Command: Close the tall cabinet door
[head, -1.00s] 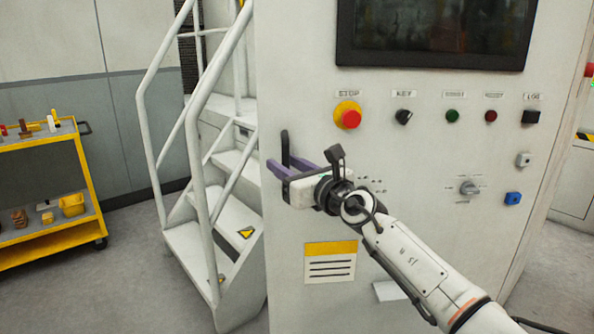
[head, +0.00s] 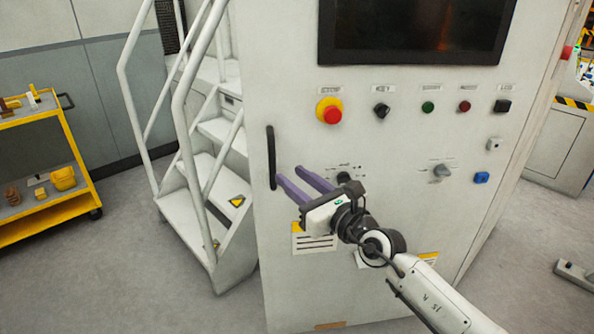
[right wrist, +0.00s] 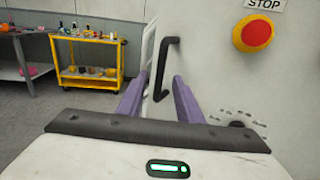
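The tall cabinet door (head: 400,200) is a large pale panel with a dark screen and a row of controls. Its black vertical bar handle (head: 271,157) is near the left edge. I see no clear gap at the door's edges and cannot tell how far it stands open. My right gripper (head: 289,174) has two purple fingers, spread apart and empty, just right of the handle's lower end. In the right wrist view the handle (right wrist: 164,65) shows beyond and between the open fingertips, with nothing held. My left gripper is out of view.
White stairs with railings (head: 190,190) stand close to the cabinet's left. A yellow cart (head: 85,190) is at far left. The red stop button (head: 331,112) and other knobs stick out of the panel. Grey floor between cart and stairs is clear.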

